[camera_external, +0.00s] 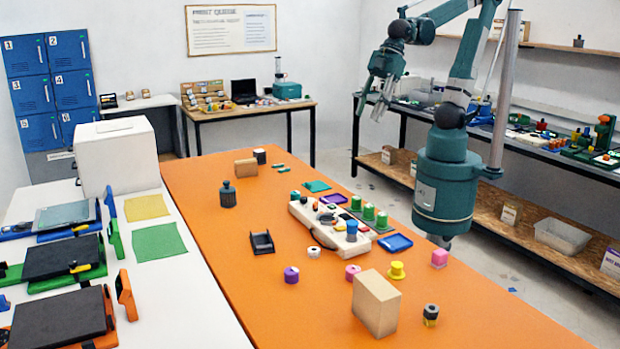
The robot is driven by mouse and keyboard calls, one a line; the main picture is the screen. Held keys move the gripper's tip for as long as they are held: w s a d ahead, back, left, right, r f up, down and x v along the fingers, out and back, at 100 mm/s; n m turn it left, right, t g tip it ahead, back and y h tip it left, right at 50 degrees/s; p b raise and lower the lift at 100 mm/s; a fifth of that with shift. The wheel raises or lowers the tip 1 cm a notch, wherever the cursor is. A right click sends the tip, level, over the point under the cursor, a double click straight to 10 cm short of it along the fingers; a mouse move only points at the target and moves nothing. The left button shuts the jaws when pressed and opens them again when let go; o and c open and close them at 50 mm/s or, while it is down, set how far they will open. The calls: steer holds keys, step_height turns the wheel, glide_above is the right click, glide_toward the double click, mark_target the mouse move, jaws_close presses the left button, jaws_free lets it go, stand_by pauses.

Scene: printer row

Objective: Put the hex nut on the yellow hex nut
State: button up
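A small yellow piece (397,270) with a wide base stands on the orange table, right of the middle; it may be the yellow hex nut, but its shape is too small to be sure. A small white-grey ring-like piece (313,252) lies to its left and may be the plain hex nut. A dark grey piece with a yellow band (430,315) stands nearer the front and could also be a nut. My gripper (369,112) hangs high beyond the table's far part, well away from these pieces. Its two fingers look apart, with nothing seen between them.
Purple (291,274) and pink (353,272) pieces, a black tray (262,243) and a white block with coloured parts (330,222) are nearby. The table's front left is clear.

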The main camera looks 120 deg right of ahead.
steer(key=s+d+f+m+t, duration=0.1)
steer(key=s+d+f+m, duration=0.3)
steer(key=s+d, duration=0.4)
steer(key=shift+s+d+f+t+h, duration=0.3)
steer(key=shift+s+h, duration=0.1)
steer(key=shift+s, duration=0.85)
